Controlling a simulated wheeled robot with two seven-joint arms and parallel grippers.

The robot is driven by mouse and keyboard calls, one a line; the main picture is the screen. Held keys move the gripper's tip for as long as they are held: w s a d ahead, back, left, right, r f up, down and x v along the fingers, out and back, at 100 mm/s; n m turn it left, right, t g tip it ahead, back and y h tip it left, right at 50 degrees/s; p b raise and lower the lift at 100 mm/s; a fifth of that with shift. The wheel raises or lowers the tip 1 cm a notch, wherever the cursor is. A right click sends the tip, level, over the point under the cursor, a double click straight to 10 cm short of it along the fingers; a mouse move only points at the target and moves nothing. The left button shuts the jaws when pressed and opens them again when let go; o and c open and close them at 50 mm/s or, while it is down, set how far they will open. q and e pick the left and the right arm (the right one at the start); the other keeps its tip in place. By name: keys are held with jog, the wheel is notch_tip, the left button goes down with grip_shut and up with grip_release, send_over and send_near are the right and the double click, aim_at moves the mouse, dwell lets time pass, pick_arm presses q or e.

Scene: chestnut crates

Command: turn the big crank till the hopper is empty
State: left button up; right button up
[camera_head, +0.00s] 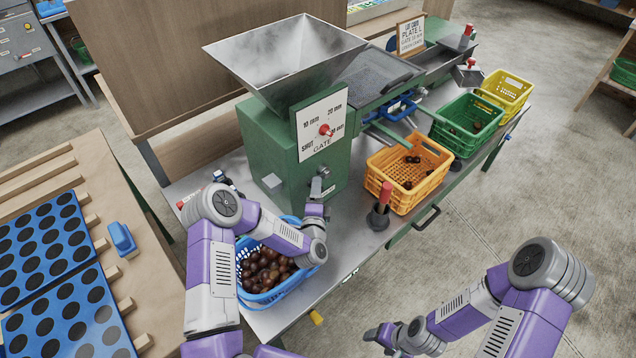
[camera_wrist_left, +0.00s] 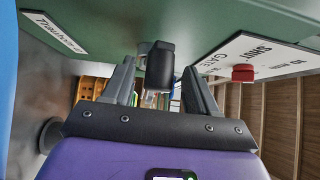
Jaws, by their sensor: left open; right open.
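The hopper (camera_head: 285,62) is a grey metal funnel on a green machine body (camera_head: 262,150). Its visible inner walls are bare; its throat is hidden. My left gripper (camera_head: 316,197) is at the machine's front, below the plate. In the left wrist view its open fingers (camera_wrist_left: 160,85) stand either side of a dark cylindrical knob (camera_wrist_left: 160,66), apart from it. A red-handled post (camera_head: 381,204) stands on the bench; I cannot tell which part is the big crank. My right gripper (camera_head: 376,337) is open, empty, over the floor.
A blue crate (camera_head: 262,300) of chestnuts sits below my left forearm. An orange crate (camera_head: 415,197) and a green crate (camera_head: 462,145) hold some chestnuts; a yellow crate (camera_head: 510,84) stands behind. A bench with blue trays (camera_head: 50,250) is at left.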

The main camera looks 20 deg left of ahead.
pick_arm(q)
jog(key=shift+w+a+b, duration=0.15)
jog(key=shift+w, duration=0.65)
jog(key=shift+w+a+b, duration=0.15)
jog(key=shift+w, duration=0.65)
jog(key=shift+c, duration=0.4)
grip_shut()
